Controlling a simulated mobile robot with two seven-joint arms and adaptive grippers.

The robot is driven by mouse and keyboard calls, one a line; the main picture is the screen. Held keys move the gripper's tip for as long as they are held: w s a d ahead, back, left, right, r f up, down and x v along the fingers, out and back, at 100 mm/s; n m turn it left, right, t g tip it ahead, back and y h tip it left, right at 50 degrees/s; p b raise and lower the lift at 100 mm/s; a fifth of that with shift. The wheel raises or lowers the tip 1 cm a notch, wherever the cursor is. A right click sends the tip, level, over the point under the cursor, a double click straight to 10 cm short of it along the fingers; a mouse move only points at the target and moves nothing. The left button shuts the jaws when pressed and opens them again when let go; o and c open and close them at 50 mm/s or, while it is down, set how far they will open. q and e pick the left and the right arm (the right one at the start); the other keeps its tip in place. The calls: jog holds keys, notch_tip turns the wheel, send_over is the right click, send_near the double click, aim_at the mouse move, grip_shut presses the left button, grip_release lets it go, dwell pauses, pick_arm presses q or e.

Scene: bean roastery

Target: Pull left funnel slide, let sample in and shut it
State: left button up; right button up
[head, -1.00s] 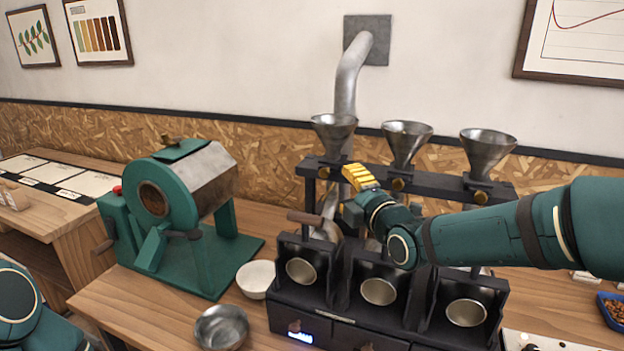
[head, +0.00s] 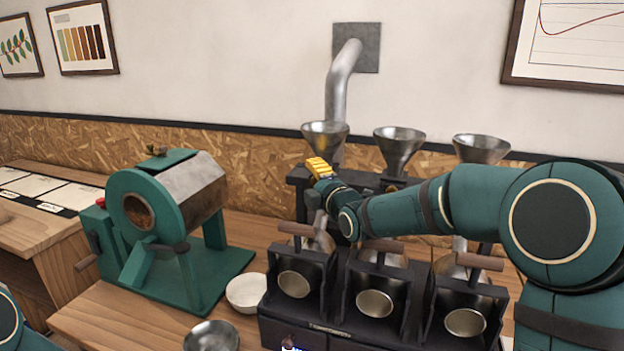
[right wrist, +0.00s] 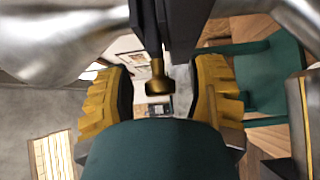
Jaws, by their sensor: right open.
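The left steel funnel (head: 325,134) sits on the dark rack at the back. My right gripper (head: 319,168) is just below it, its yellow fingers partly hidden by my own arm. In the right wrist view, a brass knob (right wrist: 159,83) on a dark bar lies between the open yellow fingers (right wrist: 160,95), with gaps on both sides. The left slide and its knob are hidden in the head view. The left roaster cell's cup (head: 294,284) stands below, in front. My left gripper is out of view.
The middle funnel (head: 399,147) and right funnel (head: 481,148) stand beside the left one. A teal drum roaster (head: 165,215), a white bowl (head: 246,293) and a metal bowl (head: 211,337) are to the left. Wooden handles (head: 297,229) rise close under my arm.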

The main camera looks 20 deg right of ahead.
jog(key=shift+w+a, duration=0.1)
jog(key=shift+w, duration=0.35)
grip_shut()
